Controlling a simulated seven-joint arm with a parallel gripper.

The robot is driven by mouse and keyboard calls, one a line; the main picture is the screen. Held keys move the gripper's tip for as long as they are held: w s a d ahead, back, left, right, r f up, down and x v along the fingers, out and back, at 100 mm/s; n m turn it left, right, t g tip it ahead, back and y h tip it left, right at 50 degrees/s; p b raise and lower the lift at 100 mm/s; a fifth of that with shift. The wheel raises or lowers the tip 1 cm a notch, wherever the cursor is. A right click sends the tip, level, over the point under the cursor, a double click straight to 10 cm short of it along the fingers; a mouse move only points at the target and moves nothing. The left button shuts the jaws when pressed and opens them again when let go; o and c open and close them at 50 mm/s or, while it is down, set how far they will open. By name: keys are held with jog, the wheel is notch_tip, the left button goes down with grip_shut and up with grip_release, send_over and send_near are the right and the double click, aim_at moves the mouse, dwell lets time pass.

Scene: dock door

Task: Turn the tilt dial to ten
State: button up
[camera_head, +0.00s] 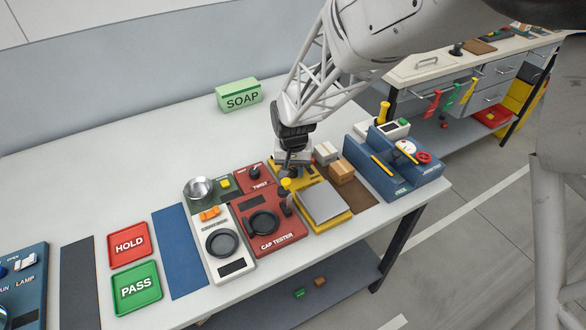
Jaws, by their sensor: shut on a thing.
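My gripper (291,172) points down at the yellow panel (309,176) behind a grey square plate (322,201) on a yellow base. It is shut on what appears to be the tilt dial there. The dial is hidden by my gripper, and I cannot read its number or pointer.
A yellow-topped lever (286,185) stands close in front of my gripper. Cardboard boxes (341,172) and a blue machine (393,165) are to the right. The table's back is clear around the green soap box (239,96).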

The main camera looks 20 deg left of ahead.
aim_at(294, 170)
jog(key=m, duration=0.5)
jog(key=shift+m, duration=0.4)
jog(key=o, duration=0.9)
jog(key=shift+r, duration=0.1)
jog(key=shift+r, duration=3.85)
jog(key=shift+d, duration=0.1)
